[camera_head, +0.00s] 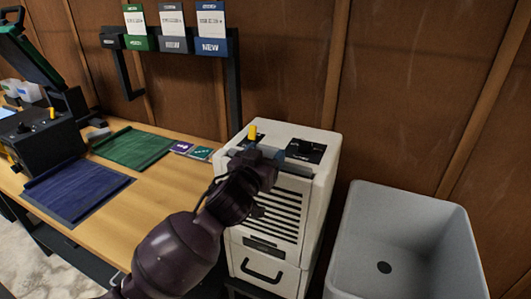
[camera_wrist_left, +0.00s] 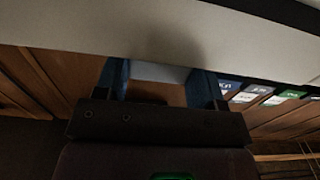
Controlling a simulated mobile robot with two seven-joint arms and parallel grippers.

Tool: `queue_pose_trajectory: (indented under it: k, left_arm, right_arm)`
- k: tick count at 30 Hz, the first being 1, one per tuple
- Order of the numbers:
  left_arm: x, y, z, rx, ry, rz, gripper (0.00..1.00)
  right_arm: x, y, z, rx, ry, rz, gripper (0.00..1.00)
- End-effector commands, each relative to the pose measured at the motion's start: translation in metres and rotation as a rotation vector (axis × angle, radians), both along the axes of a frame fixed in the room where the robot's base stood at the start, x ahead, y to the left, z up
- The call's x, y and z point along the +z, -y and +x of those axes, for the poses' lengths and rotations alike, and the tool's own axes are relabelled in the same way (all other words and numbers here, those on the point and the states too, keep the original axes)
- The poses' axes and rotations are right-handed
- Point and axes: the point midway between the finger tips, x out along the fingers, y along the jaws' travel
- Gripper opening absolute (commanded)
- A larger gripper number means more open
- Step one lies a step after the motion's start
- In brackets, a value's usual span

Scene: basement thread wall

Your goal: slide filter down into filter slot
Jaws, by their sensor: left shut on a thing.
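The white boxy machine (camera_head: 322,165) with front louvers stands right of the bench. My left gripper (camera_head: 252,153) is at the top left of this machine. In the wrist view its two blue fingers (camera_wrist_left: 158,82) are apart, with a pale flat piece (camera_wrist_left: 160,72) between them; this appears to be the filter, mostly hidden. A yellow tab (camera_head: 252,132) stands up just behind the gripper; I cannot tell what it belongs to. The filter slot is hidden behind my gripper, so I cannot tell whether the filter is in it. My right gripper is out of view.
A grey open tub (camera_head: 450,235) stands right of the machine. The wooden bench (camera_head: 135,195) holds a green mat (camera_head: 132,147), a blue mat (camera_head: 78,190) and a dark device (camera_head: 40,135). A wall rack (camera_head: 170,43) carries several labelled packets. Wooden wall lies close behind.

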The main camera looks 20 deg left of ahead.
Motion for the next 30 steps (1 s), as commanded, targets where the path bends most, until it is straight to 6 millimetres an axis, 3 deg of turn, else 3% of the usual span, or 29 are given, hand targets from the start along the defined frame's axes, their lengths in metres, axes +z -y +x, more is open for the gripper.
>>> queue_pose_trajectory:
  k: [12,13,18,30]
  left_arm:
    - [-0.0032,0.0002,0.0,0.0,0.001,0.0,0.42]
    - [-0.0032,0.0002,0.0,0.0,0.001,0.0,0.68]
    - [-0.0033,0.0002,0.0,0.0,0.001,0.0,0.93]
    - [-0.0036,0.0002,0.0,0.0,0.0,0.0,0.93]
  right_arm:
    - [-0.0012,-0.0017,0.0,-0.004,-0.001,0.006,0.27]
    - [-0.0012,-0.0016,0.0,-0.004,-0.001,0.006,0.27]
    - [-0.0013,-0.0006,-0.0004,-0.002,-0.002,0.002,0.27]
    - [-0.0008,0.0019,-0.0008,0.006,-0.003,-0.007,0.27]
